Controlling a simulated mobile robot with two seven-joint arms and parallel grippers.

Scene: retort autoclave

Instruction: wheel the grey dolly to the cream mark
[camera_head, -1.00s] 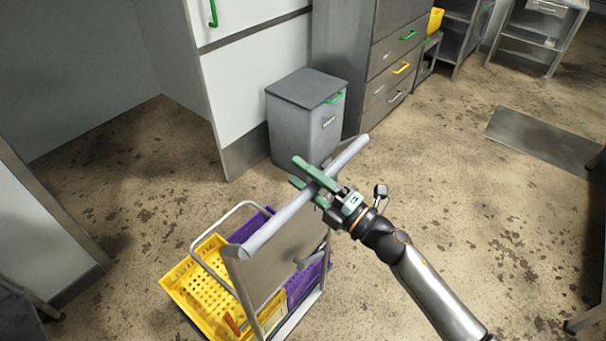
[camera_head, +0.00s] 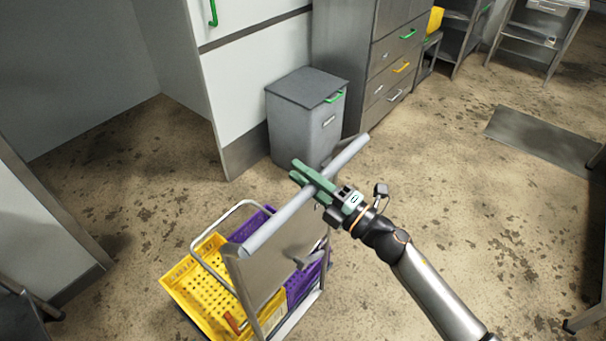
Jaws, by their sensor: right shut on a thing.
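The grey dolly (camera_head: 285,262) stands on the floor at the lower middle of the head view. Its round push bar (camera_head: 272,230) runs slanting up to the right. A yellow crate (camera_head: 191,281) and a purple crate (camera_head: 250,226) sit on it. My right gripper (camera_head: 316,180) is shut on the push bar, right of its middle, with its green fingers around the bar. My left gripper is not in view. I cannot make out a cream mark on the floor.
A grey bin cabinet (camera_head: 306,118) stands just beyond the bar's far end, beside a drawer cabinet (camera_head: 392,75). A white panel with a steel edge (camera_head: 45,235) is at the left. A flat grey plate (camera_head: 545,142) lies at the right. Speckled floor (camera_head: 460,190) at the right is clear.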

